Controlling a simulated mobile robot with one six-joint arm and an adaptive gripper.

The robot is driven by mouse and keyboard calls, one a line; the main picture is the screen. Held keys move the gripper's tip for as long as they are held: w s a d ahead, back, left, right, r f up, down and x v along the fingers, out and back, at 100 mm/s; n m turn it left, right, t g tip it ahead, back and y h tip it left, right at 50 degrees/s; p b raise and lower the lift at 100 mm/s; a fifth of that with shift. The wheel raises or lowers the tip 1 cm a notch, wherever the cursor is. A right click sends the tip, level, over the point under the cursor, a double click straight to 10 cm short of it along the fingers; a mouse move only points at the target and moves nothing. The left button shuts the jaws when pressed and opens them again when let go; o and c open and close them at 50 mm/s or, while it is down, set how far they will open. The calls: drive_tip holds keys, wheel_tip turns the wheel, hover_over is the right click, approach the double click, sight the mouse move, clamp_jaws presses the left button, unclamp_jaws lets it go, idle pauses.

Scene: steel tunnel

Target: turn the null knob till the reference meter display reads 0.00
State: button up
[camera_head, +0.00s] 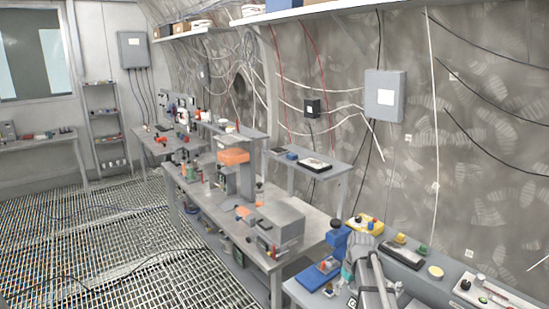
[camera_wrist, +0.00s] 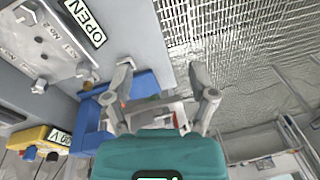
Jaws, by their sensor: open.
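My gripper (camera_wrist: 161,75) is open in the wrist view, its two grey fingers apart beyond the teal body, with nothing held between them. A blue box-like thing (camera_wrist: 92,125) lies beyond and to the left of the fingers, partly hidden by them. A yellow device (camera_wrist: 32,137) with a "V" label and dark knobs is at the lower left; a yellow device (camera_head: 366,224) also stands on the right bench in the head view. I cannot tell which part is the null knob. No readable reference meter display shows in either view.
In the head view, a grey instrument box (camera_head: 280,222) stands on the long bench.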

drive_tip(key=s+a+f+m+b, duration=0.1)
drive_tip(key=s+a+f+m, duration=0.1)
drive_tip(key=s, duration=0.6)
drive_tip(key=s+a+f+m+h+b, duration=0.1)
drive_tip(key=s+a+m+b, duration=0.1)
drive_tip(key=s, duration=0.6)
drive_tip(key=shift+s+a+f+m+h, duration=0.25)
drive_tip(key=shift+a+f+m, duration=0.2)
drive_tip(key=shift+a, duration=0.7)
idle(0.9)
drive_tip(key=shift+c, duration=1.1)
drive_tip(key=shift+w, duration=0.1)
